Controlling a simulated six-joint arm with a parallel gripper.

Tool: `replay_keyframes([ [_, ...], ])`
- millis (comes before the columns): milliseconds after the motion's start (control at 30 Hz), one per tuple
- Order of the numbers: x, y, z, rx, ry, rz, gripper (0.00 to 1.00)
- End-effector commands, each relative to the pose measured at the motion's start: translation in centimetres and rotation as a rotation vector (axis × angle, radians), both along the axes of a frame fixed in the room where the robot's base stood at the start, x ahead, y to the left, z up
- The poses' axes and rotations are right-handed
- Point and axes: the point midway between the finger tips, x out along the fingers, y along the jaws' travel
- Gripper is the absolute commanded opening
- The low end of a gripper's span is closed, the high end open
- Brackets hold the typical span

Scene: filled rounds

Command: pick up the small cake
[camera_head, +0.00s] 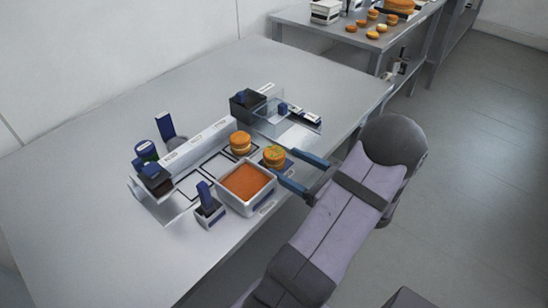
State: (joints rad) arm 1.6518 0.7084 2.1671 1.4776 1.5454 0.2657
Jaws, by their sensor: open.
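Two small round cakes sit on the metal table. The green-topped cake is in front of the opening, at or just beyond the fingertips. I cannot tell whether a finger touches it.
A white square tub of orange-brown filling (264,204) stands close in front of the cakes. A white rail (200,143), dark containers (247,105) and a clear box (272,113) stand behind. The table's left part (60,200) is clear. A farther bench holds more cakes (372,14).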

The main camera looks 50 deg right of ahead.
Motion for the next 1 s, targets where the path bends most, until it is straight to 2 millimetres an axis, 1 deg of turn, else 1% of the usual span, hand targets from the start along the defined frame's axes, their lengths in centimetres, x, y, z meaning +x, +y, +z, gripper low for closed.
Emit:
replay_keyframes([
  [167,0.6,0.0,0.0,0.001,0.001,0.0,0.7],
  [400,3.6,0.1,-0.1,0.0,0.001,0.004,0.7],
  [500,4.7,0.1,-0.2,0.0,0.001,0.002,0.7],
  [600,5.4,0.0,-0.3,0.0,0.002,0.001,0.7],
  [867,5.7,0.0,-0.4,0.0,0.001,-0.003,0.7],
  [900,5.7,0.0,-0.4,0.0,0.001,-0.003,0.68],
  [967,5.6,0.0,-0.4,0.0,0.001,-0.002,0.53],
  [1000,5.6,0.0,-0.4,0.0,0.001,-0.002,0.44],
])
